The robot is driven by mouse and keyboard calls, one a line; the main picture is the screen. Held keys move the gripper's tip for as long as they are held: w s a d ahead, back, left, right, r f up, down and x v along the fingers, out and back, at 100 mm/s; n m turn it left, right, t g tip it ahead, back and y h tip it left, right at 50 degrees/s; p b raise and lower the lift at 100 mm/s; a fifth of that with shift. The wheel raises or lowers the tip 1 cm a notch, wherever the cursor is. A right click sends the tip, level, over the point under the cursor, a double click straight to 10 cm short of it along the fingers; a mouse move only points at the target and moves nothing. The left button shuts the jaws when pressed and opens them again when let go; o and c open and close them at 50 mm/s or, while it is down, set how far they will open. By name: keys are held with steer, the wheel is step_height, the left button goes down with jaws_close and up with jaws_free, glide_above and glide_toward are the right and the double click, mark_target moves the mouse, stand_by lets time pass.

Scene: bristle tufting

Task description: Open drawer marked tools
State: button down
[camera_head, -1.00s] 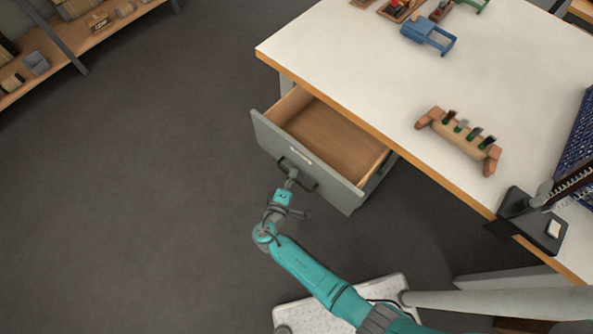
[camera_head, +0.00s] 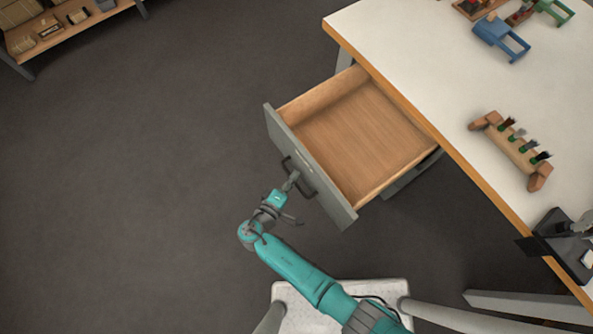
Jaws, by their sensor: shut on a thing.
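The drawer (camera_head: 293,146) under the white worktable stands far out, with a grey front and a wooden inside (camera_head: 360,140) that looks empty. A small pale label shows on its front, too small to read. My gripper (camera_head: 291,180) is at the dark bar handle (camera_head: 301,176) on the middle of the drawer front and is shut on it. The fingertips are partly hidden by the handle and the wrist.
The white worktable (camera_head: 424,52) carries a wooden holder (camera_head: 516,150) with several bristle tufts, a blue stand (camera_head: 500,37) and a dark clamped fixture (camera_head: 568,243). A wooden shelf (camera_head: 75,30) stands at the top left. The grey floor left of the drawer is clear.

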steer(key=c, duration=1.2)
jaws_free()
steer(key=v, duration=0.7)
steer(key=shift+s, duration=0.2)
steer(key=shift+a, duration=0.1)
